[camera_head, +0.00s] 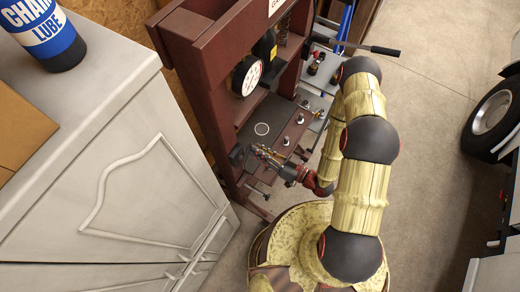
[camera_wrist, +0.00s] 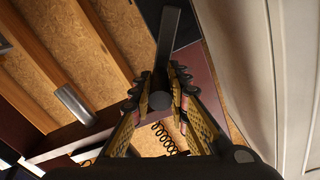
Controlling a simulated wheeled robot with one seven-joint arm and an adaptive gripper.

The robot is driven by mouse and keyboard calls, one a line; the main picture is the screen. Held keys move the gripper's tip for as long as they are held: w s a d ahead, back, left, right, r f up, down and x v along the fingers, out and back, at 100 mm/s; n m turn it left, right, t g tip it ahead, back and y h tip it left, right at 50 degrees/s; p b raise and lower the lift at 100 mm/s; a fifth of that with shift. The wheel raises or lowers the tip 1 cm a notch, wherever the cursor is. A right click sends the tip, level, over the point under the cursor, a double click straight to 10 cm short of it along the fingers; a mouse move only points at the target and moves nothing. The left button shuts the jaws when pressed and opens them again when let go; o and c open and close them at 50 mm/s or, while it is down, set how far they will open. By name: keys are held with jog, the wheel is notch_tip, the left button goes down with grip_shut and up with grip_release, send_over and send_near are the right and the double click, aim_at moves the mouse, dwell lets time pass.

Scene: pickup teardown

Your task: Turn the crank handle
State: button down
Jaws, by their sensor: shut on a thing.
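The crank handle shows in the wrist view as a dark bar (camera_wrist: 168,42) with a round dark grip (camera_wrist: 160,101) at its near end. In the head view its dark end (camera_head: 237,155) sits at the lower left side of the brown press frame (camera_head: 203,85). My gripper (camera_head: 256,151) reaches it from the right. In the wrist view my gripper (camera_wrist: 159,92) has its two padded fingers on either side of the round grip, shut on it. The crank's joint to the frame is not clear in either view.
A grey cabinet (camera_head: 120,180) stands close left of the crank, with a blue can (camera_head: 42,32) on top. The press carries a round gauge (camera_head: 247,76) and a lever (camera_head: 370,47). A vehicle wheel (camera_head: 494,112) is at the right. Open floor (camera_head: 425,130) lies between.

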jog(key=c, duration=1.8)
grip_release()
jog(key=shift+s+f, duration=0.1)
jog(key=shift+f, duration=0.1)
jog(key=shift+o, duration=0.6)
jog(key=shift+s+a+r, duration=0.1)
jog(key=shift+s+d, duration=0.2)
jog(key=shift+d, duration=0.4)
jog(key=v, duration=1)
jog(key=shift+s+d, duration=0.2)
jog(key=shift+s, duration=0.15)
